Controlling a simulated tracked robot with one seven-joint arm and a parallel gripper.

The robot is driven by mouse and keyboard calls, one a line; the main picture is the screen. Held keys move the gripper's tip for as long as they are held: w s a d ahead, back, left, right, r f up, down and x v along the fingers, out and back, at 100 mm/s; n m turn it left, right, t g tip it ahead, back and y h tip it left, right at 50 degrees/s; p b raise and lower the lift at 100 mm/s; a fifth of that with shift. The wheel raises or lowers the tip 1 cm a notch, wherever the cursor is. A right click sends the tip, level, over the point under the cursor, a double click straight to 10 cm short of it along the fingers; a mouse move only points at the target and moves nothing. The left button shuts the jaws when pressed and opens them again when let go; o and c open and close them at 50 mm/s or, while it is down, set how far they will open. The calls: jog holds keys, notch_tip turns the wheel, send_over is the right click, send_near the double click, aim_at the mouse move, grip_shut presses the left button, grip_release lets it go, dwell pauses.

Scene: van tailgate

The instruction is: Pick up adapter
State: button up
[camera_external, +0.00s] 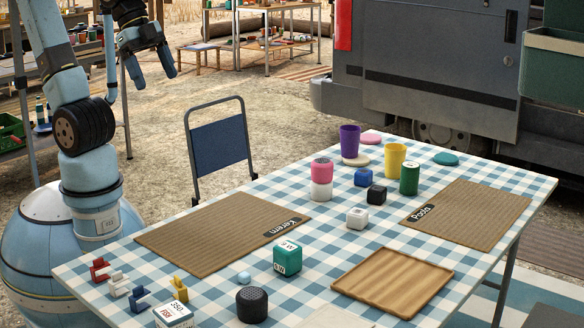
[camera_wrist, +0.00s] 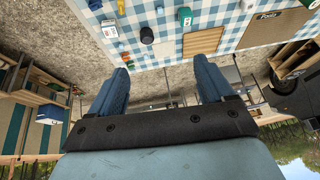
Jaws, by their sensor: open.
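I cannot tell for certain which thing is the adapter. Small block-like things stand on the checked table: a white block (camera_external: 357,218), a black block (camera_external: 376,194) and a blue block (camera_external: 363,177). A teal box with white lettering (camera_external: 287,257) stands nearer the front; it also shows in the wrist view (camera_wrist: 185,16). My gripper (camera_external: 156,80) is open and empty, raised at the upper left, well away from the table.
Red, white, blue and yellow small items (camera_external: 101,270) line the front left edge. A black cylinder (camera_external: 252,304), wooden tray (camera_external: 393,281), Kerem mat (camera_external: 200,235) and Pasta mat (camera_external: 475,218) lie around. Cups (camera_external: 349,142) stand behind. A folding chair (camera_external: 221,145) stands beyond the table.

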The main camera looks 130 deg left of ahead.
jog(key=w+a+f+g, duration=0.1)
jog(key=w+a+f, duration=0.3)
jog(key=w+a, duration=0.5)
jog(key=n, duration=0.2)
send_over(358, 212)
jog(key=s+d, duration=0.1)
jog(key=s, duration=0.5)
notch_tip(358, 212, down, 25)
jog(key=x, duration=0.9)
jog(key=shift+d, duration=0.2)
jog(key=shift+w+x, duration=0.25)
jog(key=shift+x, duration=1)
jog(key=shift+w+x, duration=0.25)
jog(key=shift+x, duration=1.05)
jog(key=shift+a+r, duration=0.15)
jog(key=shift+r, duration=0.1)
jog(key=c, duration=1.1)
jog(key=shift+r, duration=0.1)
